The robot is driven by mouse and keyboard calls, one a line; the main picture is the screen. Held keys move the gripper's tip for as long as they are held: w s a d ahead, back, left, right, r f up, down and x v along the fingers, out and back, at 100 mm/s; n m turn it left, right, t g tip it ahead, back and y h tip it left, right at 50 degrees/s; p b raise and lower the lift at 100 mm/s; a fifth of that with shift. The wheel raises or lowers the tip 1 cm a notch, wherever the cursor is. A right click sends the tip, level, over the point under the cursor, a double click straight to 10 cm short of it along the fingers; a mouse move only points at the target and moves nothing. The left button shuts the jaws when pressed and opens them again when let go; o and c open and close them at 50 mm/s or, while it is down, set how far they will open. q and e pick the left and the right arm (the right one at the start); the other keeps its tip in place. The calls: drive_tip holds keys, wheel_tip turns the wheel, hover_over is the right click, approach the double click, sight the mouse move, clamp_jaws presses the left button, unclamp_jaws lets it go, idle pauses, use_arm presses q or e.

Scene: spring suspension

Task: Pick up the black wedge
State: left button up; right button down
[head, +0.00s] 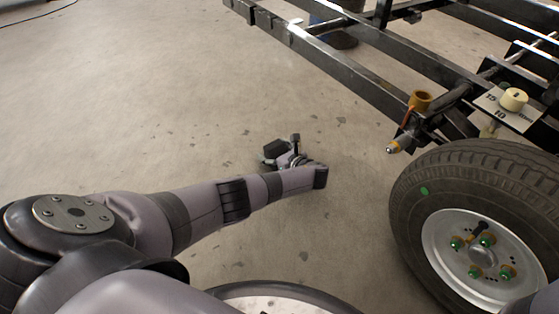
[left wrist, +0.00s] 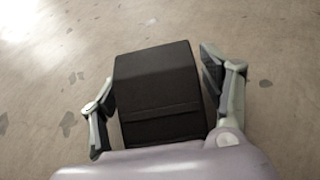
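The black wedge (left wrist: 157,85) is a dark block with a sloped face, seen large in the left wrist view. In the head view the wedge (head: 274,147) is small and partly hidden by my left gripper (head: 283,149). In the left wrist view the fingers of my left gripper (left wrist: 155,80) stand apart on either side of the wedge. Whether the wedge rests on the floor is hard to tell. My right gripper does not show.
A wheel with a black tyre (head: 408,203) stands at the right. A dark metal trailer frame (head: 345,60) runs across the upper right, with an orange-brown cup part (head: 420,100) on it. The concrete floor (head: 150,110) left of the wedge is clear.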

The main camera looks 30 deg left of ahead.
use_arm(q)
drive_tip(key=c, duration=1.4)
